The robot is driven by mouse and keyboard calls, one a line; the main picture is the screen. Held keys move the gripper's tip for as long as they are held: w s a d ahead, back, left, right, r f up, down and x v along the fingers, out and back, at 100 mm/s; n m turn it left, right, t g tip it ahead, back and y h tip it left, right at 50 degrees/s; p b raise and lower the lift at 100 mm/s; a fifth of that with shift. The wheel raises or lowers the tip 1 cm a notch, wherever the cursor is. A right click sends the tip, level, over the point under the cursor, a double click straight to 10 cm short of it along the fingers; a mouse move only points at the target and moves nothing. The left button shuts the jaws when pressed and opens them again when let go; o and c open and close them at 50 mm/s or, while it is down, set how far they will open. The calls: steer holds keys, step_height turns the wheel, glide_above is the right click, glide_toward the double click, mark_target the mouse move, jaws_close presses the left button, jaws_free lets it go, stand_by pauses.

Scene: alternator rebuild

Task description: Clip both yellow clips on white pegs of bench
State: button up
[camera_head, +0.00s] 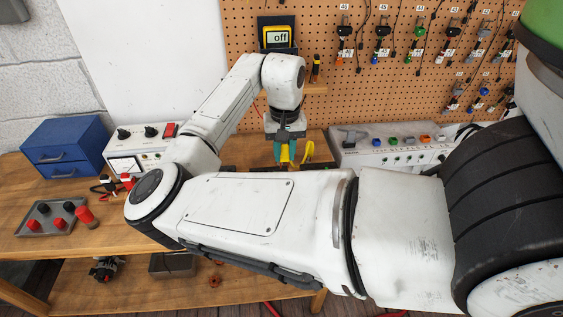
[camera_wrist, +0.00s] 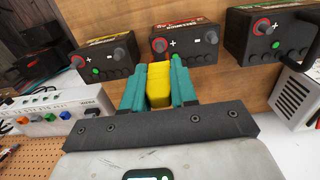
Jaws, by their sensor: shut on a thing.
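My gripper (camera_head: 286,148) has teal fingers and is above the bench, in front of the pegboard. In the wrist view my gripper (camera_wrist: 158,84) is shut on a yellow clip (camera_wrist: 158,88). The held clip (camera_head: 285,154) shows as a small yellow patch between the fingers in the head view. A second yellow piece (camera_head: 308,150), curved, shows just right of the gripper; it may be the other clip or part of the same one. I cannot make out any white pegs; my arm hides much of the bench middle.
Black boxes with red and green terminals (camera_wrist: 185,46) stand on the wooden bench (camera_head: 40,225). A white power unit (camera_head: 140,150) and blue drawers (camera_head: 65,147) are at left. A grey unit with coloured knobs (camera_head: 390,147) is at right.

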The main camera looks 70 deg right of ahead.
steer(key=shift+r, duration=0.1)
steer(key=shift+d+p, duration=0.25)
steer(key=shift+p, duration=0.1)
steer(key=w+d, duration=0.5)
steer(key=d, duration=0.8)
steer(key=f+b, duration=0.1)
steer(key=f, duration=0.2)
steer(key=f+b, duration=0.1)
steer(key=f, duration=0.2)
steer(key=f+b, duration=0.1)
steer(key=f, duration=0.2)
steer(key=shift+w+d, duration=0.1)
steer(key=shift+d, duration=0.15)
steer(key=shift+f, duration=0.45)
steer(key=shift+f+b, duration=0.15)
steer(key=shift+b, duration=0.2)
steer(key=shift+f+b, duration=0.4)
steer(key=shift+f, duration=0.65)
steer(key=o, duration=0.8)
